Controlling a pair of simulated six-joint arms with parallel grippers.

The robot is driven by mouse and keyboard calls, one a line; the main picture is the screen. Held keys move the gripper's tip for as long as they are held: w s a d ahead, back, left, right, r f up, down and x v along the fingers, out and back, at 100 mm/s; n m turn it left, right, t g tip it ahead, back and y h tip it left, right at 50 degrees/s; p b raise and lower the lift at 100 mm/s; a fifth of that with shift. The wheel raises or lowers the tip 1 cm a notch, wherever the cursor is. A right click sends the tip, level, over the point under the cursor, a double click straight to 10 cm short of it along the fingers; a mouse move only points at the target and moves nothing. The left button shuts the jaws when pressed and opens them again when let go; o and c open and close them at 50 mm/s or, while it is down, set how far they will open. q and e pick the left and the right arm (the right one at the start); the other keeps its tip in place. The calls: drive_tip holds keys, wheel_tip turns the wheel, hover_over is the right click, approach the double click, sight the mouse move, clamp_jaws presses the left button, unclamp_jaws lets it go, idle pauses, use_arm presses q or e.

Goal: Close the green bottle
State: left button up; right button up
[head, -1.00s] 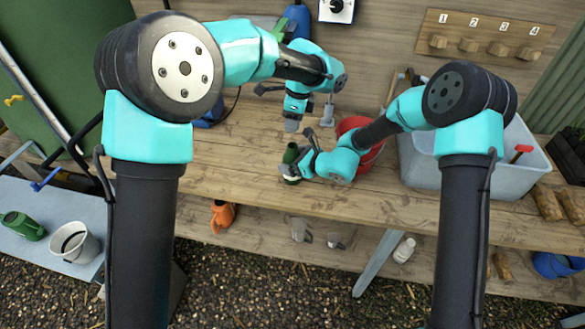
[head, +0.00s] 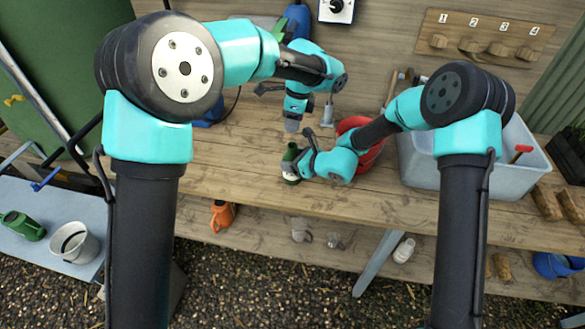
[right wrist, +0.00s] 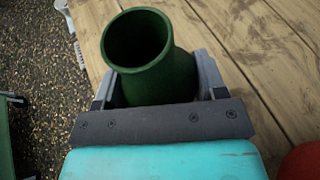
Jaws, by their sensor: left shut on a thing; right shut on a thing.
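The green bottle (head: 290,153) stands upright near the front edge of the wooden bench in the head view. Its round mouth is open and uncovered in the right wrist view (right wrist: 165,75), where the inside looks dark. My right gripper (head: 297,171) is shut on the bottle from the right, with a grey jaw on each side of it. My left gripper (head: 291,125) points down, above and behind the bottle and apart from it. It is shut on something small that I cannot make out.
A red bucket (head: 372,160) and a grey-blue tub (head: 425,175) stand right of the bottle, close to my right arm. The bench top (head: 235,160) left of the bottle is clear. A shelf below holds an orange jug (head: 221,216) and clear cups.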

use_arm(q)
drive_tip(key=shift+f, duration=2.55)
